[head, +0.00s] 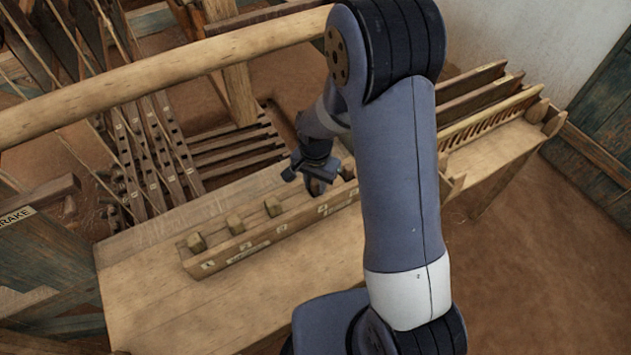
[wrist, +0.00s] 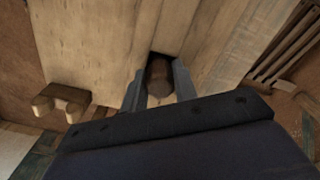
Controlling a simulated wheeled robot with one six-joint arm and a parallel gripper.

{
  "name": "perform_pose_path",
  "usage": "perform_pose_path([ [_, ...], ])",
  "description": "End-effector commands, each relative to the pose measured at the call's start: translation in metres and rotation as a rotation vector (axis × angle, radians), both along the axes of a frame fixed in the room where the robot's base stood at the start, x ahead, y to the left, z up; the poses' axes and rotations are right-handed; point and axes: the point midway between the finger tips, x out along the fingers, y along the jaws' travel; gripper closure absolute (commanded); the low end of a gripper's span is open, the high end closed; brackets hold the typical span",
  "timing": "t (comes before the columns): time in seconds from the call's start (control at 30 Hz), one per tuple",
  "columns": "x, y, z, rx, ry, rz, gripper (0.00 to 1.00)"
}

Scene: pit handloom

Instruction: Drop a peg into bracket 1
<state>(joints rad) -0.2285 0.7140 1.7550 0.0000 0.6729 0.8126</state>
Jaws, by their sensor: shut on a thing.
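My gripper (head: 318,183) hangs over the bench, close to the right part of a long wooden peg rack (head: 232,256), partly hidden behind my arm. In the wrist view my gripper (wrist: 158,88) is shut on a brown rounded peg (wrist: 158,72), with one finger on each side of it. A dark opening shows just beyond the peg; I cannot tell whether the peg touches it. I cannot tell which part is bracket 1.
A two-pronged wooden piece (wrist: 62,101) shows at the left of the wrist view. The bench top (head: 160,290) is clear in front of the rack. A thick round beam (head: 170,72) crosses above, and toothed wooden bars (head: 490,110) stand at the right.

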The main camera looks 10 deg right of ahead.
Motion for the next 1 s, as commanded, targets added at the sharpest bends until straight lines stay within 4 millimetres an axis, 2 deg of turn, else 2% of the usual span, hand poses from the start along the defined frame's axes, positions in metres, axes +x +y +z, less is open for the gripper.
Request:
perform_pose_path([
  [0.3,0.0000,0.0000,-0.0055,0.000,0.000,0.000,0.95],
  [0.33,0.0000,0.0000,-0.0043,0.000,0.000,0.000,0.71],
  [0.57,0.0000,0.0000,-0.0035,0.000,0.000,0.000,0.52],
  [1.0,0.0000,0.0000,-0.0034,0.000,0.000,0.000,0.51],
])
